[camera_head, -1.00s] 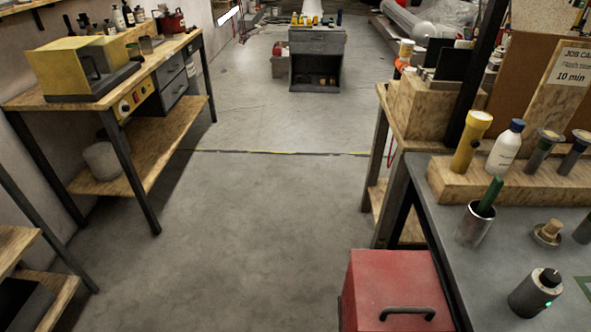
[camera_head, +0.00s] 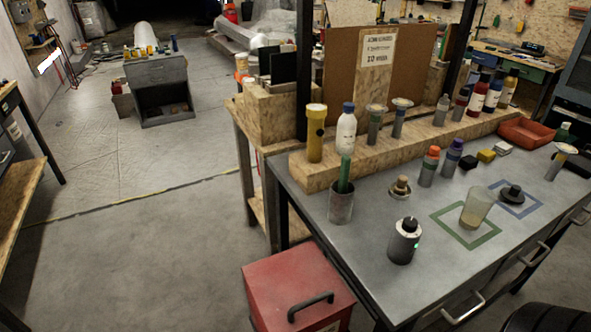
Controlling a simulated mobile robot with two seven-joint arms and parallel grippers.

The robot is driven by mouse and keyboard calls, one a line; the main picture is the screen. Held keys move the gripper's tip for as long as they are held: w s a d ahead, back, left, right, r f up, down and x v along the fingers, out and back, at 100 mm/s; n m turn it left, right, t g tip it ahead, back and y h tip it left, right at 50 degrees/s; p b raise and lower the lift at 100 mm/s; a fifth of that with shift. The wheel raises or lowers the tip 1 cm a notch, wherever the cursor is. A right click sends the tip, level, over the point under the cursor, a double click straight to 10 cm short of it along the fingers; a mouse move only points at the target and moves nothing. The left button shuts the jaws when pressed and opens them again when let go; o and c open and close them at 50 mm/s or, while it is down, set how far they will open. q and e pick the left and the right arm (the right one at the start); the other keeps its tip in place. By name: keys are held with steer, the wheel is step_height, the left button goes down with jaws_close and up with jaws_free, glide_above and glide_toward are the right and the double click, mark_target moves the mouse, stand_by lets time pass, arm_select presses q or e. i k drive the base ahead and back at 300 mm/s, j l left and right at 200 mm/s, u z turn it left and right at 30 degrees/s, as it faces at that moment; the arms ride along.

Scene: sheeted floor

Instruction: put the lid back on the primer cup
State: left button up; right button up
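A translucent cup (camera_head: 477,208) with a pale tan content stands on the grey bench, at the right part of a green square outline (camera_head: 447,232). It looks open on top. A black disc-shaped lid with a knob (camera_head: 511,195) lies behind and to the right of it, within a blue square outline (camera_head: 533,209). The lid and cup are apart. A smaller tan knobbed piece on a metal base (camera_head: 401,188) stands further left on the bench. Neither of my grippers is in view.
A dark grey canister (camera_head: 403,244) and a metal tumbler with a green stick (camera_head: 341,208) stand on the bench (camera_head: 370,285). A wooden rack (camera_head: 400,151) with several bottles runs along the back. A red box (camera_head: 290,285) stands at the bench's left end. Open floor lies left.

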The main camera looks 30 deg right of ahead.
mark_target(479, 201)
steer(key=l+z, duration=0.15)
steer(key=z, duration=2.05)
